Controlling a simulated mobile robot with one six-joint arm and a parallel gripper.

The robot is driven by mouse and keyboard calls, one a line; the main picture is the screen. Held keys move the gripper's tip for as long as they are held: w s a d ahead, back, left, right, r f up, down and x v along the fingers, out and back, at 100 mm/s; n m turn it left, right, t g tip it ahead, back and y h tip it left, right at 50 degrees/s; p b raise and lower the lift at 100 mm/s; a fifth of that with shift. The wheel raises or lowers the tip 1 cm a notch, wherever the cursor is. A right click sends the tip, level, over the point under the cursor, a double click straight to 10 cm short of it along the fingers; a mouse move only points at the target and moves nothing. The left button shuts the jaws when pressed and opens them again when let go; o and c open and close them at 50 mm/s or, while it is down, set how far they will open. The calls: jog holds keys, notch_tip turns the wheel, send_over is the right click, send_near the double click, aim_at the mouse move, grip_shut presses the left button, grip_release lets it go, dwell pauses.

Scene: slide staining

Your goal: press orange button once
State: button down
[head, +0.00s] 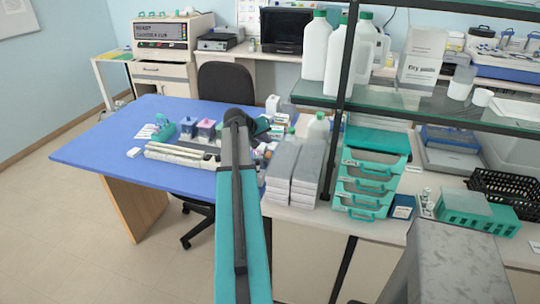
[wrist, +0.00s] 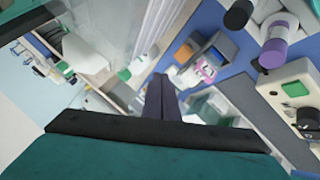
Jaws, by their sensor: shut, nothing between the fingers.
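I cannot make out an orange button in either view. In the wrist view my gripper (wrist: 162,82) shows as two dark fingers pressed together, with nothing between them. They point over the blue table (wrist: 238,70) and its crowded items. A pale device or box (wrist: 288,92) with a green square and black round parts is at the right edge of that view, apart from the fingers. In the head view my arm reaches toward the blue table (head: 90,150), and the gripper is hidden behind the arm.
Jars with pink and blue contents (head: 205,128) and a pale rack (head: 180,153) stand on the table left of my arm. Grey stacked boxes (head: 282,172), teal trays (head: 368,175) and a glass shelf (head: 420,106) crowd the right. The table's left side is mostly clear.

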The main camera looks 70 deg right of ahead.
aim_at(267, 155)
jog(key=shift+f+b, duration=0.85)
jog(key=shift+f, duration=0.8)
jog(key=shift+f+b, duration=0.85)
jog(key=shift+f, duration=0.4)
dwell(2.4)
jog(key=shift+r, duration=0.15)
jog(key=shift+r+p, duration=0.55)
jog(key=shift+r, duration=0.55)
jog(key=shift+r+p, duration=1.15)
jog(key=shift+r, duration=1.35)
